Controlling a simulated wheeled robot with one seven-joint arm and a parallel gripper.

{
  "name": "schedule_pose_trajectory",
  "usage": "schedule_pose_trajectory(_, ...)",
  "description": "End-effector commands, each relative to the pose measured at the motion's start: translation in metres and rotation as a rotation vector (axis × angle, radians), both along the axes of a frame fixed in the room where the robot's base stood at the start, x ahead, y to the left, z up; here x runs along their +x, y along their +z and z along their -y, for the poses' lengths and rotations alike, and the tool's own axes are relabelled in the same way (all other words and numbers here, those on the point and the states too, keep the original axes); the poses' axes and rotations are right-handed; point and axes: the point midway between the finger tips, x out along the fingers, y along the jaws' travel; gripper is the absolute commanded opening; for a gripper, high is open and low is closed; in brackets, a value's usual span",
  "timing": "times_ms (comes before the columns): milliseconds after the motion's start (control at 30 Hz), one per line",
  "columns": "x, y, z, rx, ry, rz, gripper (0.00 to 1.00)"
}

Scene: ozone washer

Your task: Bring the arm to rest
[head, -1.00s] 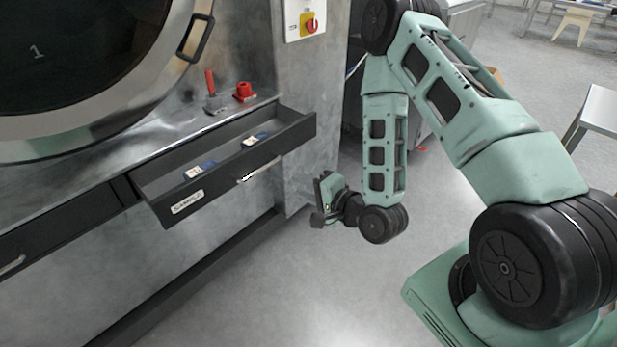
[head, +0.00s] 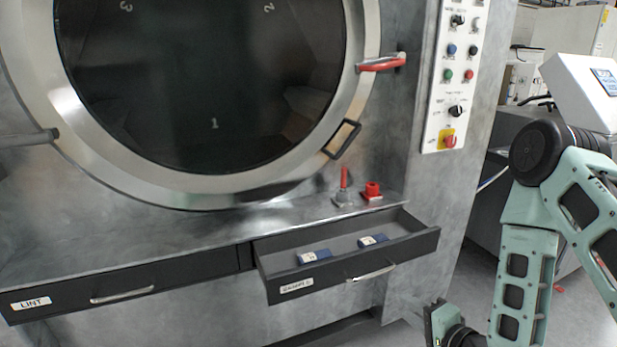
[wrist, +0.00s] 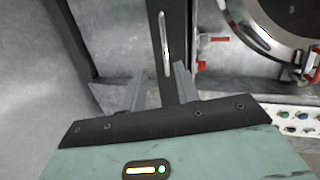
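My gripper (head: 436,320) is at the bottom of the head view, below and right of the open drawer and apart from it. In the wrist view my gripper (wrist: 157,88) shows two grey fingers spread apart with nothing held between them. My arm (head: 518,275) is bent, with its lower links hanging down at the right. Part of the gripper is cut off by the lower edge of the head view.
The open sample drawer (head: 340,272) holds two small blue-and-white items. A shut LINT drawer (head: 125,283) is to its left. A red-handled tool (head: 344,190) and a red part (head: 372,190) stand on the ledge below the round door (head: 215,100). A control panel (head: 455,75) is at right.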

Motion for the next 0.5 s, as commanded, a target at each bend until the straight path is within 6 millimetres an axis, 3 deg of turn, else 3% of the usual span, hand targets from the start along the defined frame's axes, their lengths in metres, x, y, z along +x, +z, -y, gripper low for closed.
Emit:
schedule_pose_trajectory(133,0.008,0.013,-0.036,-0.239,0.183,-0.054,0.31)
schedule_pose_trajectory(267,0.003,0.025,-0.065,-0.474,0.361,-0.115,0.31)
schedule_pose_trajectory(500,-0.037,0.062,-0.102,-0.852,0.686,-0.22,0.31)
